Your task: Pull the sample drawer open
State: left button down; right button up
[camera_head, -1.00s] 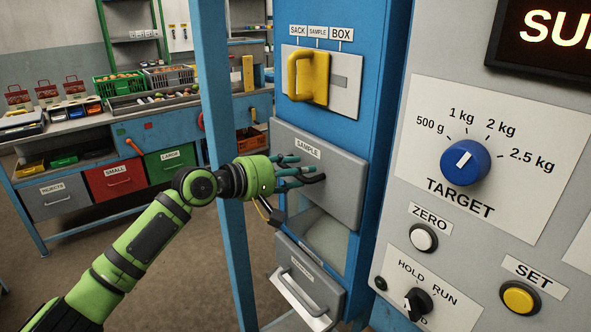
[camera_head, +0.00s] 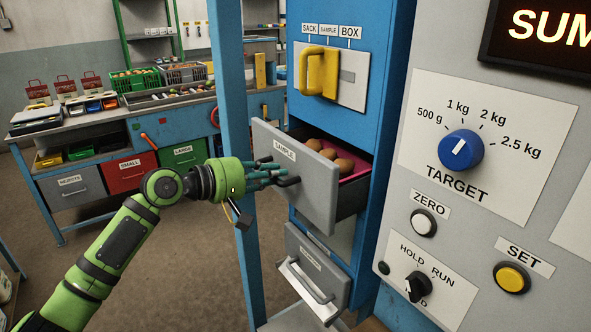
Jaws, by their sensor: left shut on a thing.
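The sample drawer (camera_head: 310,195) has a grey front labelled SAMPLE and stands partly open from the blue cabinet (camera_head: 337,115). Inside it, several brown round items (camera_head: 329,153) lie on a pink lining. My left gripper (camera_head: 284,178), on the green arm from the left, is shut on the drawer's dark handle (camera_head: 288,182); its fingers partly hide the handle. My right gripper is not in view.
A yellow lever (camera_head: 318,73) sits above the drawer on the SACK/SAMPLE/BOX plate. A lower grey drawer (camera_head: 316,270) with a pale handle is below. A blue post (camera_head: 231,120) stands behind my left gripper. The control panel (camera_head: 470,50) is at right.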

pick_arm(q)
jog(key=f+v, duration=0.2)
jog(key=v, duration=1.1)
jog(key=shift+a+f, duration=0.2)
jog(key=shift+f, duration=0.15)
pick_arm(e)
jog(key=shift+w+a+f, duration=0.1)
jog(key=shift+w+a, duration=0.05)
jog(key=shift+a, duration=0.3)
pick_arm(q)
jog(key=shift+s, duration=0.1)
jog(key=c, duration=1.1)
grip_release()
jog(key=v, duration=1.2)
